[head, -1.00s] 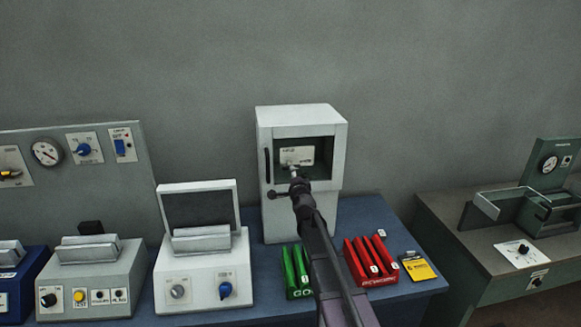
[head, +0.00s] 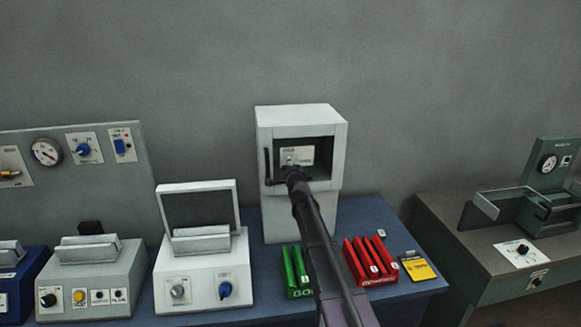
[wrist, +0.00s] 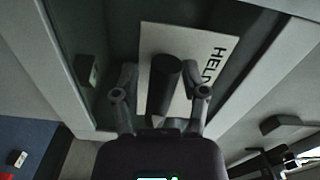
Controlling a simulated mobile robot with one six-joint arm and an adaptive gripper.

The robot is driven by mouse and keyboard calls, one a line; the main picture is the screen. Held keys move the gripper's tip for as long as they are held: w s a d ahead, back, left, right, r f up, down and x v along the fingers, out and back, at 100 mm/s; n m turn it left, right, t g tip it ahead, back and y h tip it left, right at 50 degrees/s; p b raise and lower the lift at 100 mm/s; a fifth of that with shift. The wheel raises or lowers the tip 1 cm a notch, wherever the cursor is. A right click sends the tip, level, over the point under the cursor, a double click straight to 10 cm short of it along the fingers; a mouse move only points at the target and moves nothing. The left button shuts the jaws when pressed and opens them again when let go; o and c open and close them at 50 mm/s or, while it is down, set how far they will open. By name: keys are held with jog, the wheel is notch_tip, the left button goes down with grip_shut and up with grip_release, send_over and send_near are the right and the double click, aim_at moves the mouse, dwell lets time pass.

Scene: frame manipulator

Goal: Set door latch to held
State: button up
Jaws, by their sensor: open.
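The white cabinet (head: 299,118) stands at the back of the blue bench, with a recessed front opening. Inside it is a pale label plate (head: 307,156) with small print. In the wrist view the plate (wrist: 202,43) reads "HELD", and a dark round post, seemingly the latch knob (wrist: 164,75), stands out in front of it. My gripper (wrist: 161,92) is open, with one finger on each side of the post. I cannot tell whether either finger touches it. In the head view my arm hides the fingertips and the lower part of the opening.
A green rack (head: 297,293) and a red rack (head: 366,280) lie on the bench below the cabinet, beside a yellow card (head: 418,269). A white device with a raised lid (head: 199,206) stands to the left. Bare wall lies above.

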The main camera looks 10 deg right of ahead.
grip_shut()
jog(key=shift+n, duration=0.4)
jog(key=n, duration=0.3)
jog(key=shift+n, duration=0.3)
jog(key=n, duration=0.4)
jog(key=shift+n, duration=0.3)
jog(key=n, duration=0.8)
jog(key=shift+n, duration=0.4)
grip_release()
